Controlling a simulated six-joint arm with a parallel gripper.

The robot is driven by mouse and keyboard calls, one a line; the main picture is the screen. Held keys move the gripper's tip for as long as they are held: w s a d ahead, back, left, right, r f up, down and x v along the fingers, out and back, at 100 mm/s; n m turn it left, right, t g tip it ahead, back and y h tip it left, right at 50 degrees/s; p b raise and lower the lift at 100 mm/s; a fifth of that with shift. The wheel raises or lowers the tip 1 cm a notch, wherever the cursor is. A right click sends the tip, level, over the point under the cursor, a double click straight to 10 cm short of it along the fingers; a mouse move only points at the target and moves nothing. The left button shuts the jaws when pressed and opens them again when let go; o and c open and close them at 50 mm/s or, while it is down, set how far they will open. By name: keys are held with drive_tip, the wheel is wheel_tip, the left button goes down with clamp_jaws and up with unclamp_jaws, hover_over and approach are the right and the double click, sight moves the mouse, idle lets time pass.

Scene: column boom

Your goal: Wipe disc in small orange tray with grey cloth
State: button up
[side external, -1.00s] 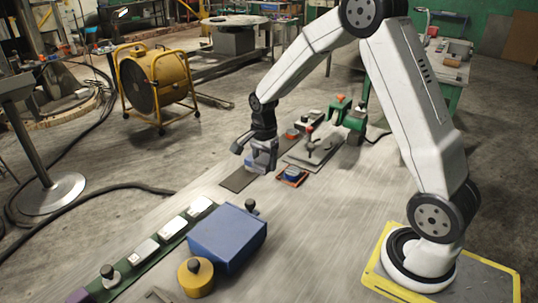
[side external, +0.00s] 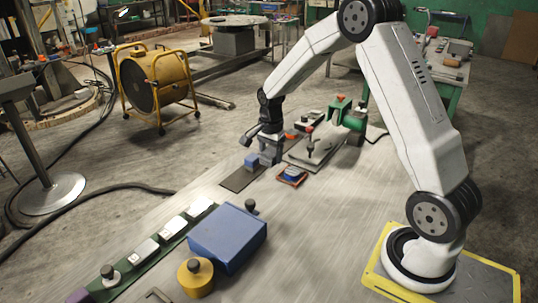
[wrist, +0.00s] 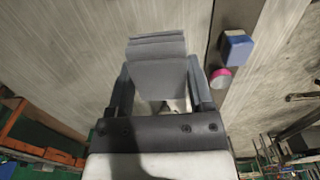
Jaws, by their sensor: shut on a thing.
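My gripper (side external: 268,158) is shut on the grey cloth, a folded grey pad (wrist: 156,48) between the two fingers in the wrist view. In the side view the gripper and cloth are left of the small orange tray (side external: 280,180) and apart from it in the picture. I cannot make out the tray or disc in the wrist view. I cannot tell whether the cloth touches the table.
A blue block (side external: 251,161) stands by a dark strip (side external: 240,181), close left of my gripper. It also shows in the wrist view (wrist: 237,48), near a pink-topped knob (wrist: 220,78). A grey plate (side external: 312,153) and green clamp (side external: 352,118) stand behind. A blue box (side external: 226,238) stands in front; bare table lies right.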

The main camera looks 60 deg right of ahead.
drive_tip(key=d+f, duration=0.2)
drive_tip(key=d, duration=1.2)
drive_tip(key=shift+s+f, duration=0.15)
drive_tip(key=shift+s, duration=0.2)
drive_tip(key=shift+d+f, duration=0.1)
